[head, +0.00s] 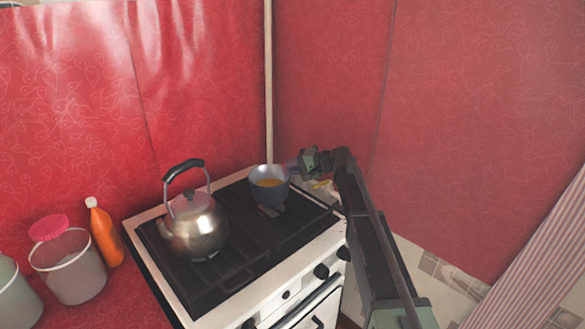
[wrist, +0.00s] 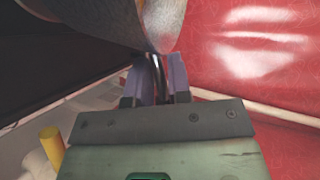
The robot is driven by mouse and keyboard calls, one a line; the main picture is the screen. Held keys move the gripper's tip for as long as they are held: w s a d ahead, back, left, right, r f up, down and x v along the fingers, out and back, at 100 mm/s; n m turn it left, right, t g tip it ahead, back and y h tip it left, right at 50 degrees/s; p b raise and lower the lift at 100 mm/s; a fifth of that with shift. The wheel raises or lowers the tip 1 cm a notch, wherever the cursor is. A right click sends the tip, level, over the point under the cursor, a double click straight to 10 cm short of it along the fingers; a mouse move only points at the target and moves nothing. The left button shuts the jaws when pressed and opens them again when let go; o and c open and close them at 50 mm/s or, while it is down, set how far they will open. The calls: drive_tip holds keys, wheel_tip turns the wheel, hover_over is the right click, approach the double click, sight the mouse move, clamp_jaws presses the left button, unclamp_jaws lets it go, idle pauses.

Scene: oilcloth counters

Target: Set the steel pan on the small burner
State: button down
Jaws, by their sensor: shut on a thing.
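The steel pan (head: 269,189), a small grey pot with orange contents, is over the back right of the black stove top in the head view. A burner (head: 270,210) shows just below it; whether the pan touches the grate I cannot tell. My gripper (head: 293,165) is at the pan's right side, shut on its handle. In the wrist view, the purple fingers (wrist: 160,78) close around the thin handle, with the pan's curved side (wrist: 165,25) just beyond them. The handle is mostly hidden in the head view.
A steel kettle (head: 196,226) with a black handle stands on the stove's left part. The white stove (head: 262,272) has front knobs. An orange bottle (head: 105,235) and a pink-lidded tub (head: 70,268) stand left of it. Red walls close in behind and right.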

drive_tip(key=shift+f+b, duration=0.55)
drive_tip(key=c, duration=1)
unclamp_jaws()
drive_tip(key=p+v, duration=0.3)
drive_tip(key=v, duration=0.8)
drive_tip(key=shift+p, duration=0.3)
